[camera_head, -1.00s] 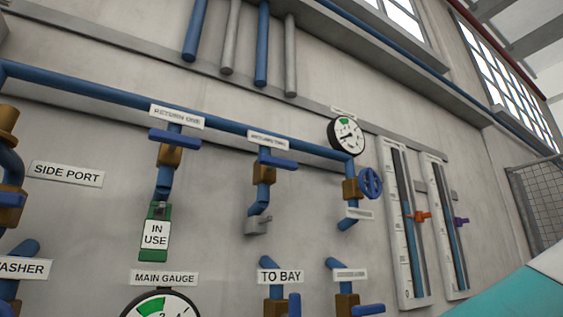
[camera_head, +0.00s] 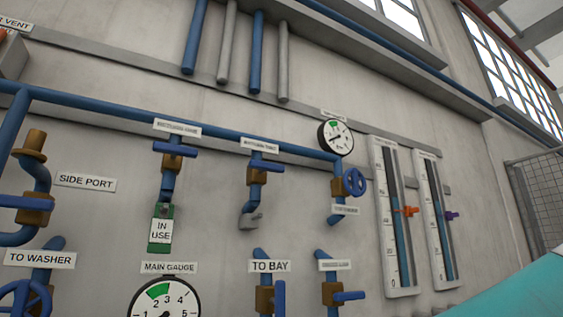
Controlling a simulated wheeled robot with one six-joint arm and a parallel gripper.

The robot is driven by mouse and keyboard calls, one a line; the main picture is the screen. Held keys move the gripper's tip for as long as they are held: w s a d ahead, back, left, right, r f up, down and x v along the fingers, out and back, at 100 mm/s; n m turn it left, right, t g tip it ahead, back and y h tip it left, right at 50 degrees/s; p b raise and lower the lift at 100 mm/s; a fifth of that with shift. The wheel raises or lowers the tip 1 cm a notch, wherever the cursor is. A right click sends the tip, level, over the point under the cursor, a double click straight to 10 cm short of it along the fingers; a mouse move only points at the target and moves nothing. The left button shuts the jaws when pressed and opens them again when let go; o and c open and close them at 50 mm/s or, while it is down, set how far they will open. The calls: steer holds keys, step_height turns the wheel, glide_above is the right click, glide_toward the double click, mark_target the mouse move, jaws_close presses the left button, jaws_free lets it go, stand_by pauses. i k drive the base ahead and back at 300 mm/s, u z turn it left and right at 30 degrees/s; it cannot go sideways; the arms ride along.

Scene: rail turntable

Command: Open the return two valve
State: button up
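The return two valve (camera_head: 257,178) is a brass body on a short blue pipe stub below the blue header pipe. A small white label (camera_head: 259,145) above it is blurred, but reads as return two. Its blue lever (camera_head: 267,163) lies roughly level, across the downward pipe. The stub bends at its lower end, where a grey fitting (camera_head: 250,220) sits. Nothing touches the valve. My gripper is not in view.
Left of it, the return one valve (camera_head: 169,161) has a similar crosswise lever and a green IN USE tag (camera_head: 161,231). Right are a dial gauge (camera_head: 336,137), a blue handwheel (camera_head: 354,183) and tall scales (camera_head: 393,225). Below are the TO BAY valve (camera_head: 264,298) and main gauge (camera_head: 164,300).

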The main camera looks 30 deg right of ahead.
mark_target(262, 167)
steer(key=z, duration=0.05)
steer(key=k, duration=0.15)
steer(key=u, duration=1)
steer(key=i, duration=0.7)
steer(key=z, duration=0.15)
